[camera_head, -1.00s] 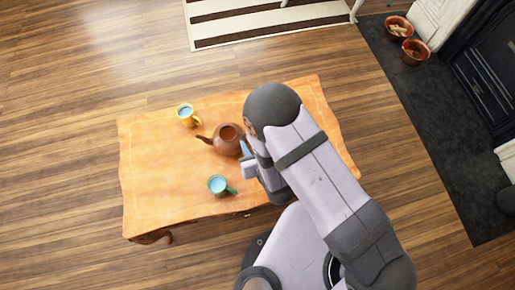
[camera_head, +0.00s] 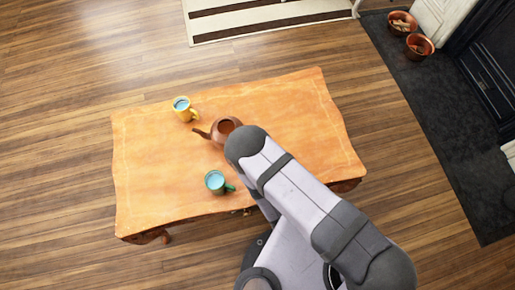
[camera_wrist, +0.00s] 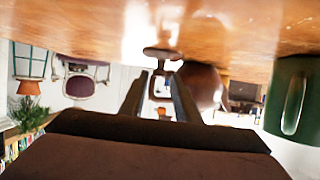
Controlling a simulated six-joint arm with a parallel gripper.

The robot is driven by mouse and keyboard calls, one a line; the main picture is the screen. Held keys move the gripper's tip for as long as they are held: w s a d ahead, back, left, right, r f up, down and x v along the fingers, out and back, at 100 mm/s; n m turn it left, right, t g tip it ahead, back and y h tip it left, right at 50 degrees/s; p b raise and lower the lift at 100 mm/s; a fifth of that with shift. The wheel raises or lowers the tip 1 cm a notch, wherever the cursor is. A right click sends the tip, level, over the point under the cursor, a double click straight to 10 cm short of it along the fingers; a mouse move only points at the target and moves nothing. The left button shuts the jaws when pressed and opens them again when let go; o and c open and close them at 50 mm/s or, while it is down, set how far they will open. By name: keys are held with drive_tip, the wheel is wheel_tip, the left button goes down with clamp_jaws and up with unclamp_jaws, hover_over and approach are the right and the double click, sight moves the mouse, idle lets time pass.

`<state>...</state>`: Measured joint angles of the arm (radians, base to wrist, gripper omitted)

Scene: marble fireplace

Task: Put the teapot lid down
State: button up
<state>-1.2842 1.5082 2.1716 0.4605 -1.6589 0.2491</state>
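The wrist view is upside down, with the table top along its upper edge. The small brown lid (camera_wrist: 163,52) shows there against the table, just beyond my fingertips and apart from them. My gripper (camera_wrist: 161,74) is open, with a clear gap between its two fingers. The brown teapot (camera_head: 227,125) stands on the wooden table (camera_head: 290,105) with its top opening uncovered and its spout pointing left. The teapot also shows in the wrist view (camera_wrist: 203,84), just right of the fingers. In the head view my arm hides the gripper and the lid.
A yellow mug (camera_head: 182,105) stands behind the teapot to the left. A green mug (camera_head: 215,181) stands in front of it, and it fills the right edge of the wrist view (camera_wrist: 290,98). The table's right and left parts are clear.

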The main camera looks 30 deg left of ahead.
drive_tip(key=shift+b+x, duration=1.25)
drive_tip(key=shift+x, duration=1.35)
drive_tip(key=shift+r, duration=0.2)
clamp_jaws()
